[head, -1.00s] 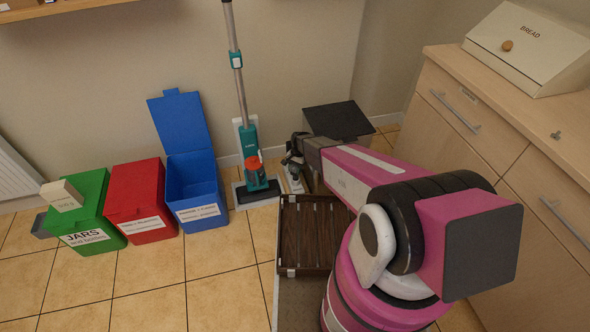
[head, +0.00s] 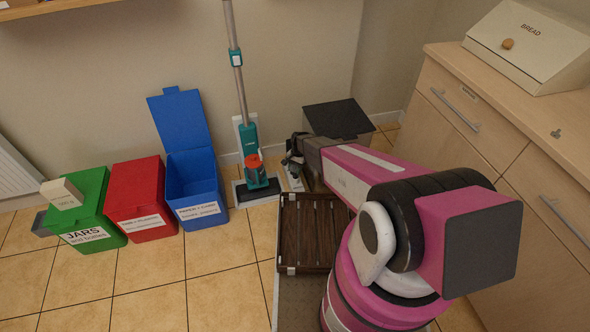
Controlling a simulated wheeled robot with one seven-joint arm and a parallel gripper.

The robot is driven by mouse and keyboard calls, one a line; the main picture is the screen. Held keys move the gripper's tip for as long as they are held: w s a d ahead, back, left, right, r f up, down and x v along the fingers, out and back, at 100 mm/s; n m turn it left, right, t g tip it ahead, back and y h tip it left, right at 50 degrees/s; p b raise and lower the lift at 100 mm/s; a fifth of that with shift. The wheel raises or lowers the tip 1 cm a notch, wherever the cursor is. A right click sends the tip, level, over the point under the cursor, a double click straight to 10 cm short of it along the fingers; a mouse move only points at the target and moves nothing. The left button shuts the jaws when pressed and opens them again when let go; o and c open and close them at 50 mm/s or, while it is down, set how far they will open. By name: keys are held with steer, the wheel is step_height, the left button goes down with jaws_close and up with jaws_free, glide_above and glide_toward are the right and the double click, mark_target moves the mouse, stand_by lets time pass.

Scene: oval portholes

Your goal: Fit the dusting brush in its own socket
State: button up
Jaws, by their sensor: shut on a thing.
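My gripper (head: 291,161) is at the far end of my arm, low by the wall, just right of the teal upright vacuum cleaner (head: 250,137). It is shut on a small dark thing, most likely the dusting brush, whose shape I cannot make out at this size. A pale grey piece (head: 295,182) shows on the floor side just under the gripper; I cannot tell whether it is the holder with the sockets. The brush's own socket cannot be made out, and my gripper and arm cover part of that area.
A dark slatted wooden tray (head: 290,225) lies in front of the gripper. A dark-lidded bin (head: 338,120) stands behind my arm. Blue (head: 196,187), red (head: 139,195) and green (head: 88,213) bins stand left. A drawer cabinet (head: 480,130) is at right. Tiled floor is clear front left.

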steer(key=o, duration=1)
steer(key=shift+r, duration=0.45)
step_height(320, 180, up, 3)
steer(key=shift+s+f, duration=0.1)
steer(key=s+a+r, duration=0.3)
steer(key=s+a, duration=0.1)
steer(key=s+a+r, duration=0.4)
steer(key=shift+s+r, duration=0.1)
steer(key=shift+s, duration=0.1)
